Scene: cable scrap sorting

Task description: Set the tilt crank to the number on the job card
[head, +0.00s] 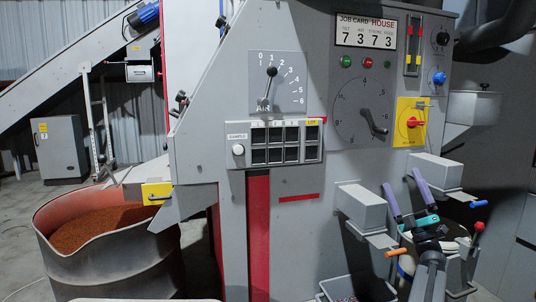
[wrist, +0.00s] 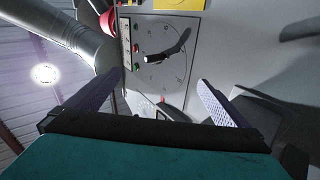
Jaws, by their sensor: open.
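The job card (head: 366,32) sits high on the grey machine panel and reads 7, 3, 7, 3; the first number, under what looks like TILT, is 7. Below it is a round numbered dial with a black crank (head: 374,122), which I take to be the tilt crank. Its arm slants down and to the right; most dial numbers are too small to read. The crank also shows in the wrist view (wrist: 168,51). My gripper (head: 405,188) is open and empty, with two purple fingers, below and to the right of the dial, apart from the crank.
A lever on a 0 to 6 scale (head: 268,88) and a sample rack (head: 272,142) are left of the dial. A yellow plate with a red knob (head: 412,122) is at its right. Grey boxes (head: 362,207) jut out below.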

